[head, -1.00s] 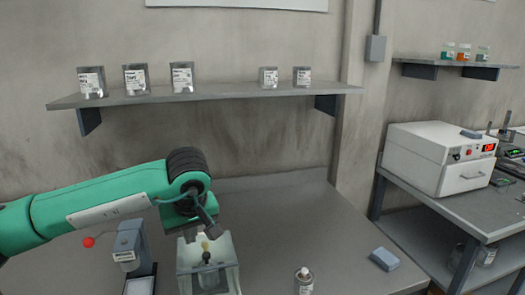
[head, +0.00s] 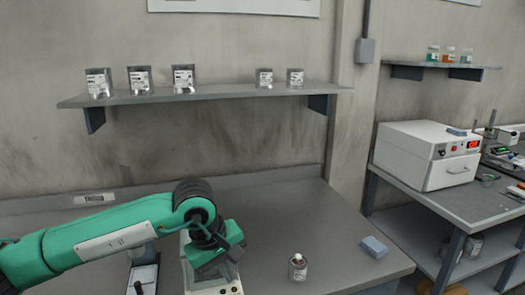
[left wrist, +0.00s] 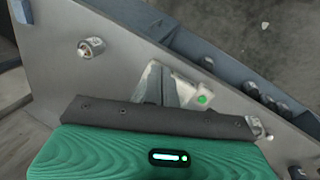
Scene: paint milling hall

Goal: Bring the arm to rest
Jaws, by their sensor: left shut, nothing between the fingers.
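My left arm comes in from the left in the head view, bent over the grey bench (head: 310,215). Its gripper (head: 237,236) is partly hidden by its own wrist, above a pale open-topped box (head: 232,288). In the left wrist view, its fingers (left wrist: 165,87) are together with nothing between them. The fingers are clear of the small can (head: 298,266), which stands upright to the right on the bench. My right gripper is in neither view.
A blue-grey block (head: 374,247) lies near the bench's right end. A wall shelf (head: 215,94) holds several labelled cans. A white oven-like box (head: 427,155) stands on the right bench (head: 455,203). The bench between box and block is mostly clear.

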